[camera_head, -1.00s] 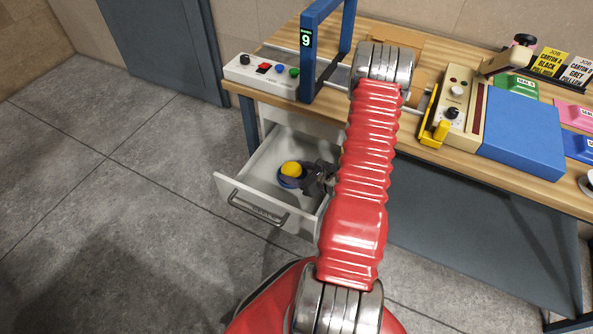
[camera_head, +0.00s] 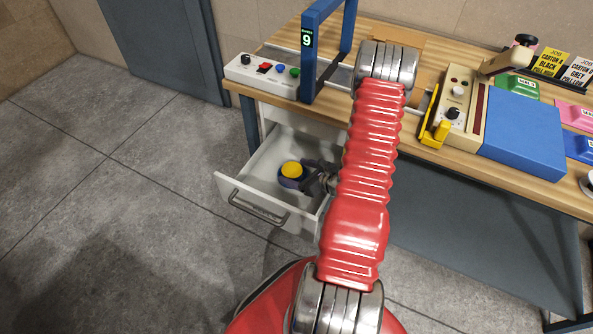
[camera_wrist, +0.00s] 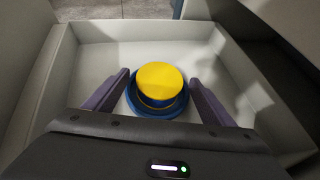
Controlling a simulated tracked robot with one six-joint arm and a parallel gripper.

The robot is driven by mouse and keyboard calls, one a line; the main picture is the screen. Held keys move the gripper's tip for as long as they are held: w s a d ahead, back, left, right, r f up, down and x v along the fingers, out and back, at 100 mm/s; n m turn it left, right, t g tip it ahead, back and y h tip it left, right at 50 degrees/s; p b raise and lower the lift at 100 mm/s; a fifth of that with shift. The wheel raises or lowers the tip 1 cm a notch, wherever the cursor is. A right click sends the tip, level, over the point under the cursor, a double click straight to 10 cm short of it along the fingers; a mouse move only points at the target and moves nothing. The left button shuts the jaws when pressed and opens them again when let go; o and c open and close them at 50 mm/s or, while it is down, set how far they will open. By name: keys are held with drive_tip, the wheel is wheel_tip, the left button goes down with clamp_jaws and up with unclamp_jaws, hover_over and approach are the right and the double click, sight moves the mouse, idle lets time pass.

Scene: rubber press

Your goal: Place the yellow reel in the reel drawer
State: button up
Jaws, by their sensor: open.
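The yellow reel (camera_head: 292,169) is inside the open reel drawer (camera_head: 240,182). In the wrist view the yellow reel (camera_wrist: 160,82) stands upright near the middle of the drawer (camera_wrist: 88,60), above a wider blue round base. I cannot tell whether the blue part belongs to it or is a separate reel. My gripper (camera_wrist: 158,84) is open, with one dark finger on each side of the reel and gaps showing between. In the head view my gripper (camera_head: 312,178) reaches into the drawer from the right, partly hidden by my red arm.
The drawer hangs below a wooden bench (camera_head: 420,45) and has a metal handle (camera_head: 258,208) at its front. A blue frame (camera_head: 310,60) and a button box (camera_head: 262,74) are on the bench above. The drawer floor around the reel looks clear.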

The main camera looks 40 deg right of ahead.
drive_tip(key=v, duration=1.1)
drive_tip(key=shift+s+r, duration=0.15)
drive_tip(key=shift+s, duration=0.1)
idle(0.3)
